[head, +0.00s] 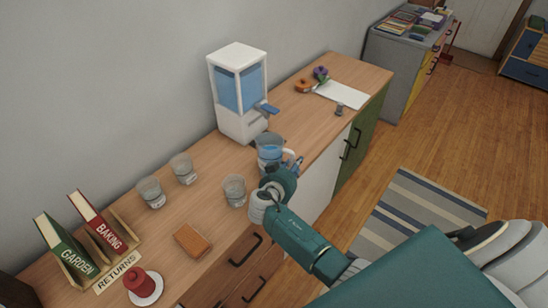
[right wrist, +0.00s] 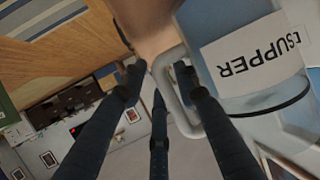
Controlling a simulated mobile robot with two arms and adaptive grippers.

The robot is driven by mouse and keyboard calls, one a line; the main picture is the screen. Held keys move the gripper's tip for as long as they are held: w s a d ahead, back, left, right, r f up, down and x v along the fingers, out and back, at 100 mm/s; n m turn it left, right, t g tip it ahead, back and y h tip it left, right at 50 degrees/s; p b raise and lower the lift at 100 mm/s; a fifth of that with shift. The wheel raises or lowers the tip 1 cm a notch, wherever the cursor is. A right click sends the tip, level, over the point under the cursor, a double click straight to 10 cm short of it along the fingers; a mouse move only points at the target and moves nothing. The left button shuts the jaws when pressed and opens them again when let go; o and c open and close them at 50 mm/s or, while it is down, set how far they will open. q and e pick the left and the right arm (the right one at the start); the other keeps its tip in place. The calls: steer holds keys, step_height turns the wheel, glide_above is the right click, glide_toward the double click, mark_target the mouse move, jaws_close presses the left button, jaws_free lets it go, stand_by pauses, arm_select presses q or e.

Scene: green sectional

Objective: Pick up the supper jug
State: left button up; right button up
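The supper jug (head: 270,147) stands on the wooden counter, in front of the water dispenser, with blue liquid inside. In the right wrist view the jug (right wrist: 225,30) fills the upper right, with an upside-down "SUPPER" label (right wrist: 250,62). Its pale handle (right wrist: 180,120) reaches between my fingers. My right gripper (head: 291,162) is at the jug's handle side; in the right wrist view its fingers (right wrist: 158,75) are spread apart, one tip overlapping the handle's opening. I cannot tell whether they touch it. My left gripper is not in view.
A water dispenser (head: 240,92) stands just behind the jug. A glass (head: 234,190) is close to my right wrist, with two more glasses (head: 151,191) further left. An orange block (head: 191,240), a red-topped item (head: 141,283) and books (head: 96,220) are at left. White paper (head: 342,94) lies right.

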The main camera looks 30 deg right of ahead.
jaws_close()
steer(key=shift+r, duration=0.15)
steer(key=shift+r, duration=0.1)
steer(key=shift+r, duration=0.25)
step_height(320, 180, up, 19)
steer(key=b, duration=0.2)
steer(key=shift+r+b, duration=0.2)
steer(key=shift+b, duration=0.15)
